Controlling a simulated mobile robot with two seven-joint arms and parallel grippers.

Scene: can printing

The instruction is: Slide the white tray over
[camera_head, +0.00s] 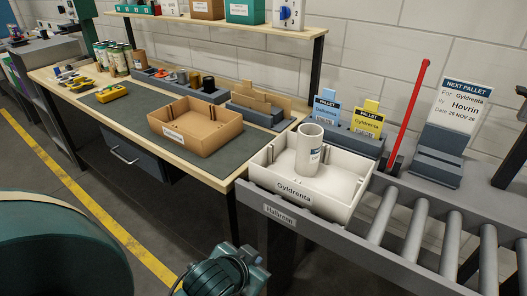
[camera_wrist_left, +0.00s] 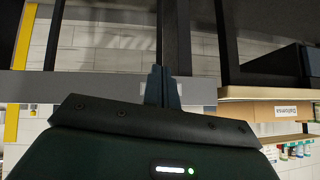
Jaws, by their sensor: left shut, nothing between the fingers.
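The white tray (camera_head: 340,207) with a "Gyldrenta" label sits at the left end of the grey conveyor, close to the workbench corner. My right gripper is not in view.
Rollers (camera_head: 411,235) lie free to the tray's right. A red lever (camera_head: 407,120) and a "Next pallet" sign (camera_head: 453,110) stand behind them. A brown tray (camera_head: 196,126) sits on the workbench mat. Blue and yellow cards (camera_head: 367,123) stand behind the white tray.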

